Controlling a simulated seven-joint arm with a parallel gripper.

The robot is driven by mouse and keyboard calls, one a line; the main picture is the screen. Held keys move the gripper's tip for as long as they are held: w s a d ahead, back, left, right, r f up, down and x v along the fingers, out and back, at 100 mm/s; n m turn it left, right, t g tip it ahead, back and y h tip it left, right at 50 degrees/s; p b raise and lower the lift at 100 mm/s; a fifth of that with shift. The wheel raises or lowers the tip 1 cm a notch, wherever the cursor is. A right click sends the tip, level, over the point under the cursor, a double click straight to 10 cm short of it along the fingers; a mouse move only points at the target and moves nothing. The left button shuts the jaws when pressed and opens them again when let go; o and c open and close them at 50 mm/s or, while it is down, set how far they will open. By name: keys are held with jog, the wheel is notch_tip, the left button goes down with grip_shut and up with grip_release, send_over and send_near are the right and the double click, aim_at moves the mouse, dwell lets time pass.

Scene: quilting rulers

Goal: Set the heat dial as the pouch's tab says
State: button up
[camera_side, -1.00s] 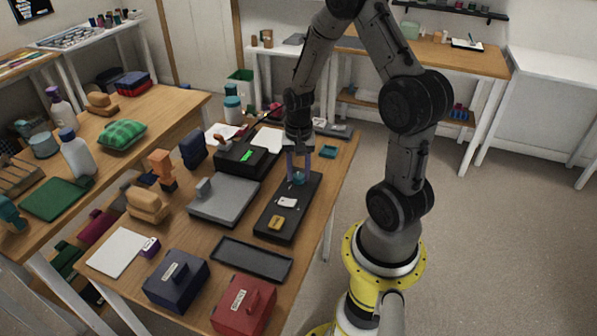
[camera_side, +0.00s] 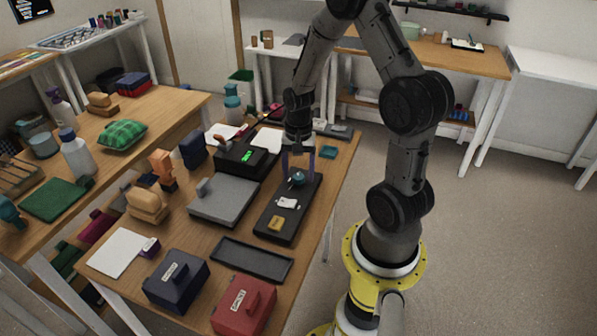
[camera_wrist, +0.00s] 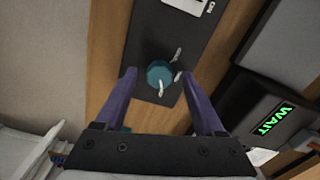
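The teal heat dial (camera_side: 297,179) stands at the far end of a long black panel (camera_side: 268,225). In the wrist view the dial (camera_wrist: 158,73) has pale marks around it. My gripper (camera_side: 299,173) is open over the dial. Its two purple fingers stand on either side of the dial, with gaps visible in the wrist view. A navy pouch-like block (camera_side: 178,285) and a red one (camera_side: 246,310) bear white labels, too small to read. I cannot tell which item is the task's pouch.
A black device with a green display (camera_side: 246,157) stands left of the panel; the display (camera_wrist: 273,119) reads "WAIT" in the wrist view. A grey slab (camera_side: 222,204) and an empty dark tray (camera_side: 250,262) are close by. Orange blocks and a white sheet (camera_side: 113,252) lie further left.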

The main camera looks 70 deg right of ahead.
aim_at(297, 177)
notch_tip(297, 177, up, 14)
dwell(0.6)
jog(key=shift+f, duration=0.1)
jog(key=a+r+n+t+h, duration=0.1)
jog(key=a+r+n+t, duration=0.3)
jog(key=a+r, duration=0.6)
jog(key=s+a+n+t+y, duration=0.1)
jog(key=s+a+n, duration=0.7)
jog(key=n, duration=0.3)
jog(key=shift+s+a+f+t, duration=0.25)
jog(key=shift+s+f+t, duration=0.05)
jog(key=shift+s, duration=0.5)
